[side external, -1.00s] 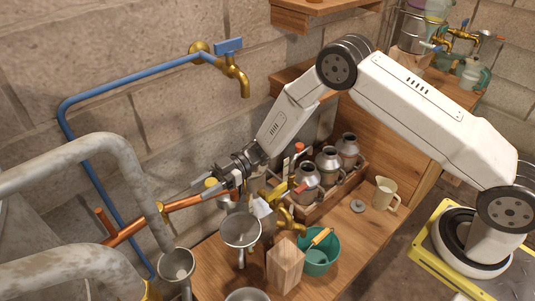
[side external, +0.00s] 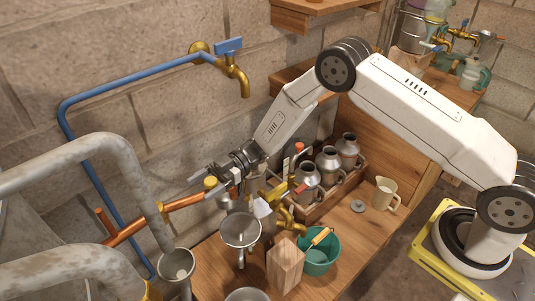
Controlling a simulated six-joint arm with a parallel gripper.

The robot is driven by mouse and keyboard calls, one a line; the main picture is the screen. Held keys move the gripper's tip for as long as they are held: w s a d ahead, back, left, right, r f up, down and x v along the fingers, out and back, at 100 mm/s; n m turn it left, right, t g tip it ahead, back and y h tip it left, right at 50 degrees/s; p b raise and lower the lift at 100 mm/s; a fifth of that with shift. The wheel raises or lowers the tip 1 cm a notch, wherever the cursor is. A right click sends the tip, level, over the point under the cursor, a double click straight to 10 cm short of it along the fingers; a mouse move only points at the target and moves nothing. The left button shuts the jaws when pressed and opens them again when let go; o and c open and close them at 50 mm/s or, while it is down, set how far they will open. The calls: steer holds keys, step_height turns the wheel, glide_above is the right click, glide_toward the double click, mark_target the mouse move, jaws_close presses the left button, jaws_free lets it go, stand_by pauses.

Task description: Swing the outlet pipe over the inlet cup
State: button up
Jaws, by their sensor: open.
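A grey metal pipe (side external: 135,175) bends down at the left, with its lower end close to a metal cup (side external: 177,265). A copper pipe (side external: 185,203) runs from the lower left towards my gripper. A second metal cup, funnel-shaped (side external: 241,230), stands at the bench's left part. I cannot tell for sure which pipe is the outlet or which cup is the inlet. My gripper (side external: 208,190) is open, above and left of the funnel-shaped cup. Its fingers are by the copper pipe's right end and a yellow knob; contact cannot be made out.
A brass tap (side external: 291,222), a wooden block (side external: 285,264) and a green bucket (side external: 320,252) stand right of the funnel-shaped cup. Metal cans (side external: 330,165) sit in a wooden crate behind. A cream jug (side external: 385,193) stands further right. A blue pipe (side external: 130,90) runs along the wall.

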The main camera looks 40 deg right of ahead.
steer(key=shift+d, duration=0.1)
steer(key=shift+w+d, duration=0.15)
steer(key=shift+d, duration=3.7)
